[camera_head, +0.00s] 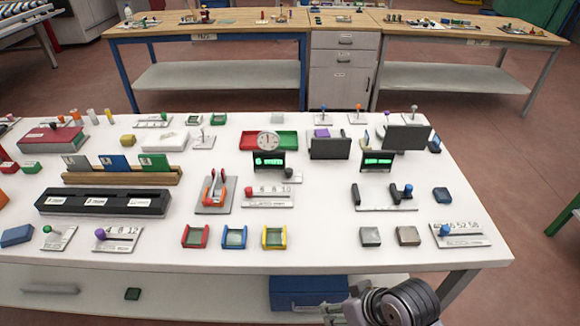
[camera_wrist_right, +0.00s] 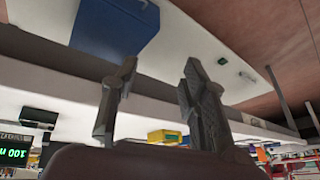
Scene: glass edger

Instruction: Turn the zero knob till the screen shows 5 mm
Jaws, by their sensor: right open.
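A small black screen (camera_head: 268,161) with green text stands in the middle of the white table in the head view; it seems to read 6 mm, but the digit is blurred. A second green-lit screen (camera_head: 378,160) stands to its right, its text too small to read surely. Which control is the zero knob I cannot tell; a red knob (camera_head: 248,190) on a numbered plate sits below the first screen. My right gripper (camera_head: 345,304) is low at the table's front edge, away from the knobs. The right wrist view shows its fingers (camera_wrist_right: 160,75) apart and empty. My left gripper is not visible.
A purple knob (camera_head: 100,234) and a blue knob (camera_head: 444,230) sit on numbered plates near the front. Red, blue and yellow frames (camera_head: 274,237) lie between them. A blue box (camera_head: 300,291) stands on the shelf below.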

